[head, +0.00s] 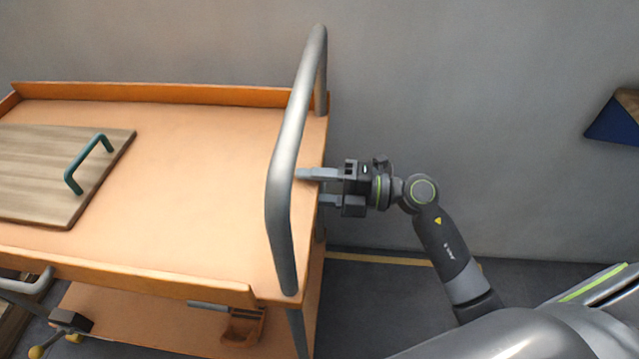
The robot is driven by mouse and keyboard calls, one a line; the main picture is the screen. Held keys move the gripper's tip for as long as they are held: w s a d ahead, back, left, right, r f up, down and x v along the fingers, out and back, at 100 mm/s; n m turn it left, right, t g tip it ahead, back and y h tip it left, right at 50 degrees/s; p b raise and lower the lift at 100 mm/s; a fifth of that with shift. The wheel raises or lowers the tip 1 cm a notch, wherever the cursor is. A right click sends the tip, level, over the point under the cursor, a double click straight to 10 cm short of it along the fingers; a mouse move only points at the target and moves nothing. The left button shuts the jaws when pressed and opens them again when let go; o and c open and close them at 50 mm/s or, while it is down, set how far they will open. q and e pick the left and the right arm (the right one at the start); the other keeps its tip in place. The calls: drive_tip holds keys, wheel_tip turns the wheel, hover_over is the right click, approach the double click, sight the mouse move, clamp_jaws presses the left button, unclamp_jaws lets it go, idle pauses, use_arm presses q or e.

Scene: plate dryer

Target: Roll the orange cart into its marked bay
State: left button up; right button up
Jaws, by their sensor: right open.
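The orange cart (180,240) fills the left half of the head view. Its grey push handle (285,180) rises as a tall loop at the cart's right end. My right gripper (310,187) is open, just right of the handle. Its fingers point left, and the upper fingertip reaches the bar's right edge; I cannot tell whether it touches. The bar is not clearly between the fingers. A yellow floor line (380,258) runs along the wall, partly hidden by the cart and my arm; I cannot tell whether it marks the bay. My left gripper is not in view.
A wooden board (50,170) with a teal handle (85,165) lies on the cart's top. A grey wall (480,100) stands behind, with a blue-sided shelf (615,120) at right. A dark fitting with yellow knobs (70,322) sits at lower left. Floor right of the cart looks clear.

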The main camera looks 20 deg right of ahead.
clamp_jaws()
idle(0.3)
drive_tip(key=shift+f, duration=0.1)
idle(1.0)
